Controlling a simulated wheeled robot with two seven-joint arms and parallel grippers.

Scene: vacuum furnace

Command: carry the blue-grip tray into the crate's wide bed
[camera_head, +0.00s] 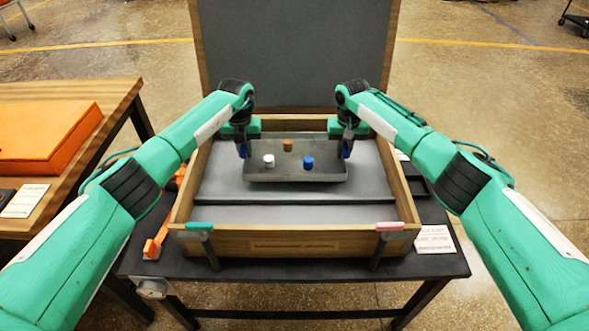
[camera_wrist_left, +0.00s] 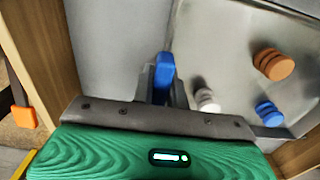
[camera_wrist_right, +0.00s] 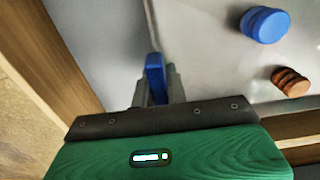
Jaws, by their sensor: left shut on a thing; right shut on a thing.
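The grey metal tray (camera_head: 325,174) is level inside the wooden crate (camera_head: 290,240), over the larger rear bed (camera_head: 215,185) of grey foam. I cannot tell whether its underside touches the foam. It carries a white, a brown and a blue piece, all upright. My left gripper (camera_head: 243,148) is shut on the tray's left blue grip (camera_wrist_left: 165,72). My right gripper (camera_head: 347,148) is shut on the right blue grip (camera_wrist_right: 155,75). The tray floor also shows in the left wrist view (camera_wrist_left: 215,55) and the right wrist view (camera_wrist_right: 195,50).
The crate's lid (camera_head: 293,55) stands open at the back. A narrower strip of foam (camera_head: 295,214) lies in front of a step. Two latches, green (camera_head: 199,226) and pink (camera_head: 389,226), sit on the front wall. A wooden table with an orange case (camera_head: 40,138) stands left.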

